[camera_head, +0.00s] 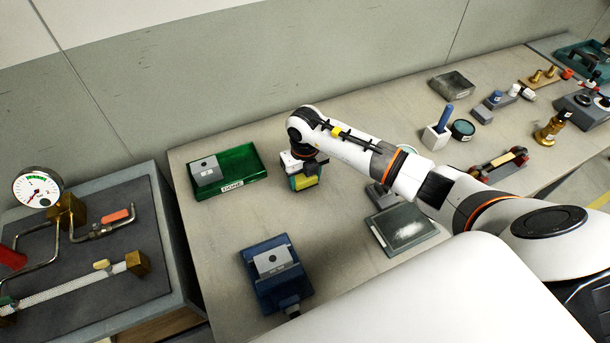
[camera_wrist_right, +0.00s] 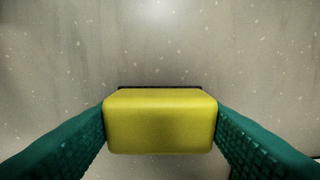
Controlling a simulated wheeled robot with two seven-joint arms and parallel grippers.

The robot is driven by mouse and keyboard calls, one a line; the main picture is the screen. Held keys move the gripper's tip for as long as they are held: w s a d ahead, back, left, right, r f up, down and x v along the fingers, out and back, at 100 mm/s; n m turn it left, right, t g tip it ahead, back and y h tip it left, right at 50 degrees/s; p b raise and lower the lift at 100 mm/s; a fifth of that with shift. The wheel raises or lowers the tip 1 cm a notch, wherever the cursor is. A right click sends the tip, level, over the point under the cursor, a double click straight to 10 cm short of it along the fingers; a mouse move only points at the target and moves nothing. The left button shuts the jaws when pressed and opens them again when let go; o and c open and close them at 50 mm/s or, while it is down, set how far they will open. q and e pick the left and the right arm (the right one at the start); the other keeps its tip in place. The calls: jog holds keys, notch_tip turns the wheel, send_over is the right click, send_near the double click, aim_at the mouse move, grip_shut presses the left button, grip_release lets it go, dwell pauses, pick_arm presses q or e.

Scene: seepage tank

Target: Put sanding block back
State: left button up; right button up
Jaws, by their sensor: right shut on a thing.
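The sanding block (camera_head: 305,182) is yellow, and it also shows in the right wrist view (camera_wrist_right: 160,122). My right gripper (camera_head: 303,176) is shut on it, with a green ridged finger on each side, as the right wrist view (camera_wrist_right: 160,128) shows. A thin dark edge shows along the block's far side. The gripper is over the bench (camera_head: 340,245), just right of the green tray. I cannot tell whether the block touches the bench. My left gripper is not in view.
The green tray (camera_head: 253,163), labelled DONE, holds a grey plate (camera_head: 205,171). A blue fixture (camera_head: 260,291) with a grey plate stands nearer. A dark plate with white dust (camera_head: 380,235) lies below my right arm. The bench between them is clear.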

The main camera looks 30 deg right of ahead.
jog(key=shift+f, duration=0.35)
jog(key=shift+f, duration=0.2)
jog(key=o, duration=0.9)
jog(key=shift+o, duration=0.2)
